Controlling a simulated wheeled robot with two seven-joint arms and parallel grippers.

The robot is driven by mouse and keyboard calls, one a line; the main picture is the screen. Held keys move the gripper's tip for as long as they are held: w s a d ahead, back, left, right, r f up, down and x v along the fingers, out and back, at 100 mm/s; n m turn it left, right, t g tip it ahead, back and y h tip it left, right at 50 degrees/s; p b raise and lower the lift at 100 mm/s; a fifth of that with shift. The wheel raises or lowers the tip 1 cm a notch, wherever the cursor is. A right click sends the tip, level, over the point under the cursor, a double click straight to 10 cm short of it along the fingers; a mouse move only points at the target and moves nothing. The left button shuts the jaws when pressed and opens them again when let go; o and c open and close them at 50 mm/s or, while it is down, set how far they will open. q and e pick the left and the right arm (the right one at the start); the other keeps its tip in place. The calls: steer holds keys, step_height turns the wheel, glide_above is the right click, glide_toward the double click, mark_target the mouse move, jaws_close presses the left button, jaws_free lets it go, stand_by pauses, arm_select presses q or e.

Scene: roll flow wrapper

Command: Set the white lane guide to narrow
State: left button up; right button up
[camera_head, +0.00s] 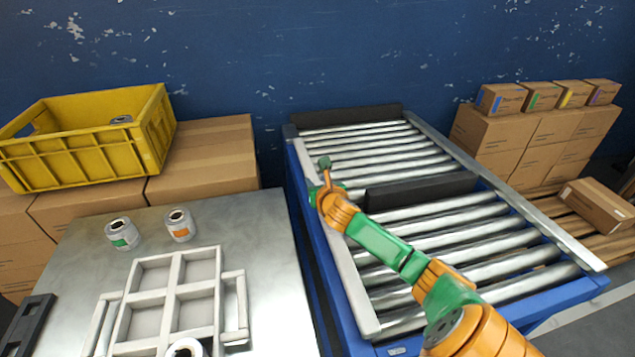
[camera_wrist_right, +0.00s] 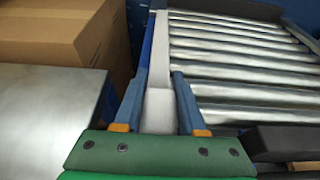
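The white lane guide (camera_head: 347,268) is a long pale rail along the left side of the roller conveyor (camera_head: 440,235). In the right wrist view the guide (camera_wrist_right: 183,50) runs away from me, with a raised white block (camera_wrist_right: 158,108) on its near part. My right gripper (camera_head: 322,178) is over the guide's left-hand run. In the wrist view its two blue fingers (camera_wrist_right: 160,100) stand on either side of the white block, close to it. Whether they press on it I cannot tell. My left gripper is in neither view.
A black block (camera_head: 420,190) lies across the rollers right of my gripper. A dark bar (camera_head: 346,116) closes the far end. Left are a metal table (camera_head: 255,235) with a white divided tray (camera_head: 172,290) and cans, cartons (camera_head: 205,160) and a yellow crate (camera_head: 85,150). More cartons (camera_head: 535,135) stand right.

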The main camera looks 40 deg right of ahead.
jaws_close()
stand_by(1.0)
